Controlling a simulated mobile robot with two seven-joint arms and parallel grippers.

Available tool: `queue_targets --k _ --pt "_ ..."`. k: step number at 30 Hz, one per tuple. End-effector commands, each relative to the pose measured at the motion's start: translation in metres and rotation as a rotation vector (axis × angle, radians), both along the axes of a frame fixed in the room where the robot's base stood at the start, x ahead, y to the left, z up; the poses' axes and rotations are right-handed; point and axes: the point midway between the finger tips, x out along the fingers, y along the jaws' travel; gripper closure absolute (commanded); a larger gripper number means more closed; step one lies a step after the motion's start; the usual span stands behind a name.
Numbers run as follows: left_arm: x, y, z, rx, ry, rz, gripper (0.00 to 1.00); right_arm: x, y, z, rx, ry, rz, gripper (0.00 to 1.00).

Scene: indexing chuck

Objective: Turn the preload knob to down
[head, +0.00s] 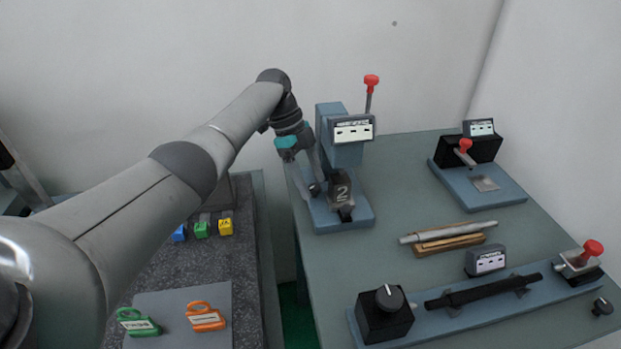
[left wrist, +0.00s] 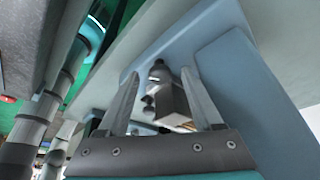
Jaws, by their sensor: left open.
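My left gripper (head: 315,174) is open beside the blue stand (head: 358,218) at the left end of the table, near a black block marked 2 (head: 341,188). A small dark round knob (head: 315,189) sits left of that block, close to the fingertips. In the left wrist view, the open fingers (left wrist: 161,108) frame a grey block with dark round parts (left wrist: 158,74); contact cannot be told. A larger black knob with a pale pointer line (head: 389,297) sits on a black box at the front. No readable label shows which knob is the preload knob. My right gripper is not in view.
A red-tipped lever (head: 371,85) rises behind the stand. A rod (head: 448,231) on a wooden rest, a long blue rail (head: 465,318) and a black clamp unit (head: 468,150) occupy the table.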

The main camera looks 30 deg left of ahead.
Motion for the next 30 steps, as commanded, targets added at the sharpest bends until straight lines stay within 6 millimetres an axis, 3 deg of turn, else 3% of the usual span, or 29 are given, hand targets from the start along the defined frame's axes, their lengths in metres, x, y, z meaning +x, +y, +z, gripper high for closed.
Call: queue_targets --k 8,21,30 --pt "0.001 0.004 0.011 0.0 -0.003 0.001 0.33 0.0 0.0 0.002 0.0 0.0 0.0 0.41" --pt "0.003 0.042 0.104 -0.001 -0.003 0.002 0.33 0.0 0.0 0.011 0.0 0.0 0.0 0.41" --pt "0.004 0.056 0.137 0.0 -0.001 0.0 0.33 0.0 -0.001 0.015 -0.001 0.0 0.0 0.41"
